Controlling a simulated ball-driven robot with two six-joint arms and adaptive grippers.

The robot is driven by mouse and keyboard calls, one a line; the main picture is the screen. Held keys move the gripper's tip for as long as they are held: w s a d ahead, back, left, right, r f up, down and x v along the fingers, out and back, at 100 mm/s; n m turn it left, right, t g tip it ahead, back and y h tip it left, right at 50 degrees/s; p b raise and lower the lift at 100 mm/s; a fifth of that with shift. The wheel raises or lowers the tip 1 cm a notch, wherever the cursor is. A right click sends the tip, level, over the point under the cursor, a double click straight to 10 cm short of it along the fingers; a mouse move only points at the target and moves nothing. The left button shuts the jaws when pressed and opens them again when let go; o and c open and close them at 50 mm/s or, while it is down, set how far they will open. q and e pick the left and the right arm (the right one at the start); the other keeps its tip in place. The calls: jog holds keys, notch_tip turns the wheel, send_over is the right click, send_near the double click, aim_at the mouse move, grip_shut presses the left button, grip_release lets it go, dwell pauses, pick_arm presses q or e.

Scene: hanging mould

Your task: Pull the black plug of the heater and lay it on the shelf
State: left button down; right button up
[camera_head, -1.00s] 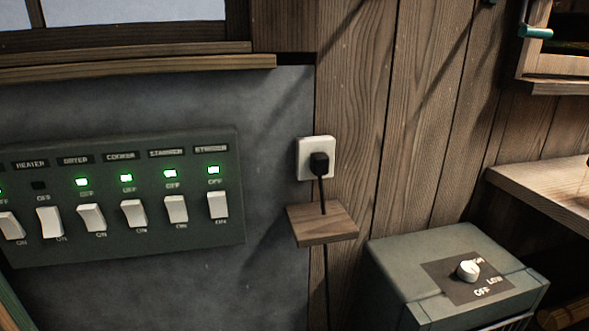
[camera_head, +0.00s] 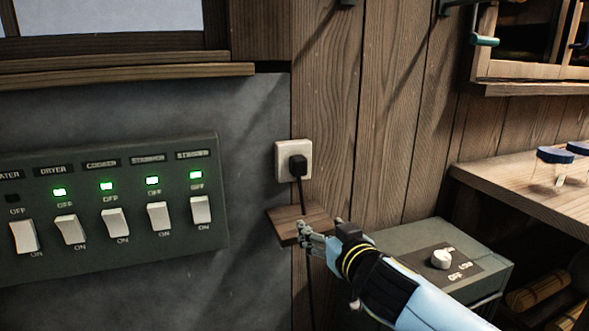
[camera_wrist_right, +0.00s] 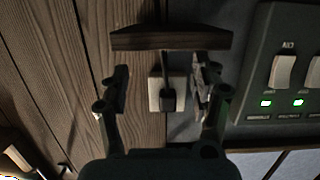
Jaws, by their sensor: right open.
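The black plug (camera_head: 298,164) sits in the white wall socket (camera_head: 281,175), its cord hanging down past the small wooden shelf (camera_head: 289,211). The heater (camera_head: 412,235) is a grey-green box with a white knob (camera_head: 442,259), below and right of the shelf. My right gripper (camera_head: 304,229) is open and empty, in front of the shelf and below the plug. The right wrist view is turned over: the shelf (camera_wrist_right: 172,38) is at the top, and the plug (camera_wrist_right: 168,101) and socket (camera_wrist_right: 154,93) appear between the spread fingers (camera_wrist_right: 160,88). My left gripper is out of view.
A green switch panel (camera_head: 120,248) is on the wall at left. Its heater lamp (camera_head: 12,198) is dark; the other visible lamps are lit green. A wooden bench (camera_head: 510,185) and a wall cabinet (camera_head: 520,70) are at right.

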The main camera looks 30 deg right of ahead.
jog(key=t, duration=0.2)
send_near(301, 169)
jog(key=w, duration=0.1)
jog(key=shift+w, duration=0.25)
jog(key=shift+w+d, duration=0.1)
jog(key=x, duration=0.5)
jog(key=shift+r+p, duration=0.1)
jog(key=shift+p, duration=0.3)
jog(key=b+x, duration=0.1)
jog(key=x, duration=0.2)
jog(key=shift+w+d, duration=0.15)
jog(key=shift+w, duration=0.25)
jog(key=shift+b, duration=0.35)
